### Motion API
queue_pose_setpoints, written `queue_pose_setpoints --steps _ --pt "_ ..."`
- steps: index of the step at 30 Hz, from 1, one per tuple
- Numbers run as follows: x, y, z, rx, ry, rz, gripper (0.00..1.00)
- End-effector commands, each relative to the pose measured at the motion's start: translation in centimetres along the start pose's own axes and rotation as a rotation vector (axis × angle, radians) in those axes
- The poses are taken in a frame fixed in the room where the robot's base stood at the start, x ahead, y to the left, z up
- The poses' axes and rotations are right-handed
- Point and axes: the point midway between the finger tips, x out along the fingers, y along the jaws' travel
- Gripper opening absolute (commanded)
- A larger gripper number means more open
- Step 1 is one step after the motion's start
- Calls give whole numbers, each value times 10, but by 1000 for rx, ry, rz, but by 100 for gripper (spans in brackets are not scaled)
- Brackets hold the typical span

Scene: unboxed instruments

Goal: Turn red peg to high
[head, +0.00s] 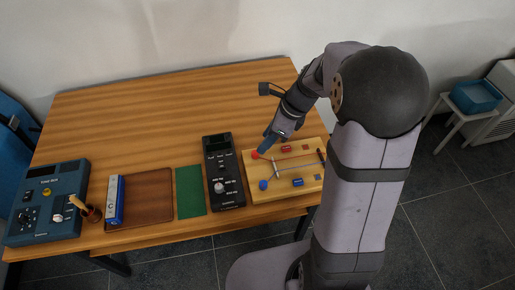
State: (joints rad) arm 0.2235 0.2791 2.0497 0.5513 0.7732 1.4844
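A light wooden board (310,186) lies at the right front of the table. A red peg (255,155) sits near its back left corner, and a blue peg (263,185) sits nearer the front on the same left side. Thin lines run across the board from the pegs toward the right. My gripper (266,147) reaches down from the upper right, with its tip just beside or over the red peg. The fingers are too small to tell whether they are open, shut or touching the peg. Any marking for high is unreadable.
A black meter with a knob (223,172) stands close to the board's left. Farther left are a green mat (190,192), a brown tray (150,186), a blue-and-white block (115,201), a wooden-handled tool (91,214) and a blue instrument (44,200). The table's back (170,98) is clear.

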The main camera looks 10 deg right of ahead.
Motion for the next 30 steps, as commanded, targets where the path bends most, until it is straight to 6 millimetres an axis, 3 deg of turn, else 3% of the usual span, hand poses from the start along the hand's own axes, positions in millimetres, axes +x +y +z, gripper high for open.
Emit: queue_pose_setpoints --steps 5,19,30 --pt "8 0 0 -4 0 1 38" --pt "64 0 1 -5 0 0 38" --pt "74 -1 1 -7 0 -3 38"
